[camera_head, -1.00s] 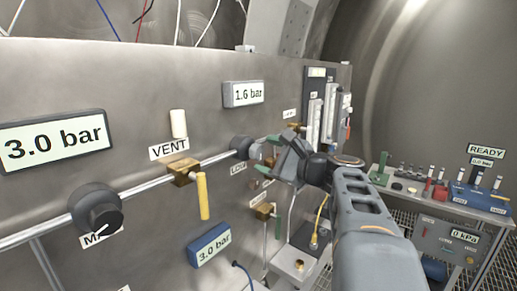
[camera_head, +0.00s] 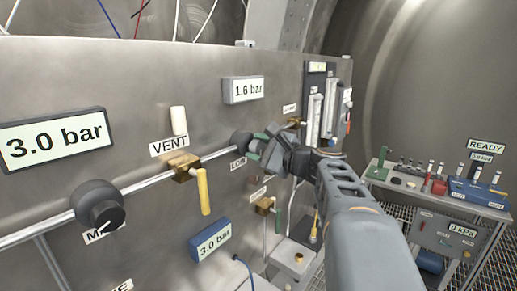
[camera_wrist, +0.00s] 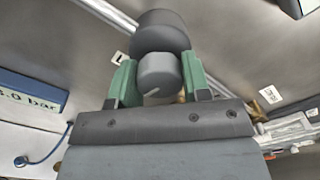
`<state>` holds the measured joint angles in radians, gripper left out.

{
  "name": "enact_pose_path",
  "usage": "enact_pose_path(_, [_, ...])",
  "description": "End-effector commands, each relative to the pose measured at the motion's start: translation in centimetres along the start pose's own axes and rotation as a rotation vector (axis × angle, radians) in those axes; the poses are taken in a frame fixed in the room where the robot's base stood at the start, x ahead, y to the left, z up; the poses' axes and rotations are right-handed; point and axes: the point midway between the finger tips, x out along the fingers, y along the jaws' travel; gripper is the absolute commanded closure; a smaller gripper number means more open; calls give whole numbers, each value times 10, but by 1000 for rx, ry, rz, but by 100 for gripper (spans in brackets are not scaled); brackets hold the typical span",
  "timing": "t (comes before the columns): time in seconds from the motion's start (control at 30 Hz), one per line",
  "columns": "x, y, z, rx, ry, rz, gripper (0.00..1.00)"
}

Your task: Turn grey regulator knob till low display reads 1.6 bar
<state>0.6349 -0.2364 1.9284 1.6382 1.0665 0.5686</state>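The grey regulator knob (camera_wrist: 158,72) shows in the wrist view, with a pale pointer line on its face and a dark round body behind it. The regulator body (camera_head: 241,142) also shows on the pipe in the head view. My gripper (camera_head: 264,146) is at the knob. In the wrist view its green fingers (camera_wrist: 159,80) stand on both sides of the knob, with no clear gap; I cannot tell whether they press on it. The low display (camera_head: 243,90) above reads 1.6 bar.
A large display (camera_head: 57,139) reads 3.0 bar, and a blue display (camera_head: 210,241) reads 3.0 bar. A yellow-handled valve (camera_head: 203,190) under the VENT label and a black knob (camera_head: 98,208) lie left along the pipe. A side bench (camera_head: 440,205) stands at right.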

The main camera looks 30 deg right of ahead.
Motion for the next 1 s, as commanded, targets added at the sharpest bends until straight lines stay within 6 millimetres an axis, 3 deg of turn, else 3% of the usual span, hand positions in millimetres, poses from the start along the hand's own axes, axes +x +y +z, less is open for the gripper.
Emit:
enact_pose_path(0.2, [0,0,0,0,0,0,79])
enact_pose_path(0.7, [0,0,0,99,0,1,80])
enact_pose_path(0.73, [0,0,0,99,0,1,53])
enact_pose_path(1.0, [0,0,0,99,0,0,31])
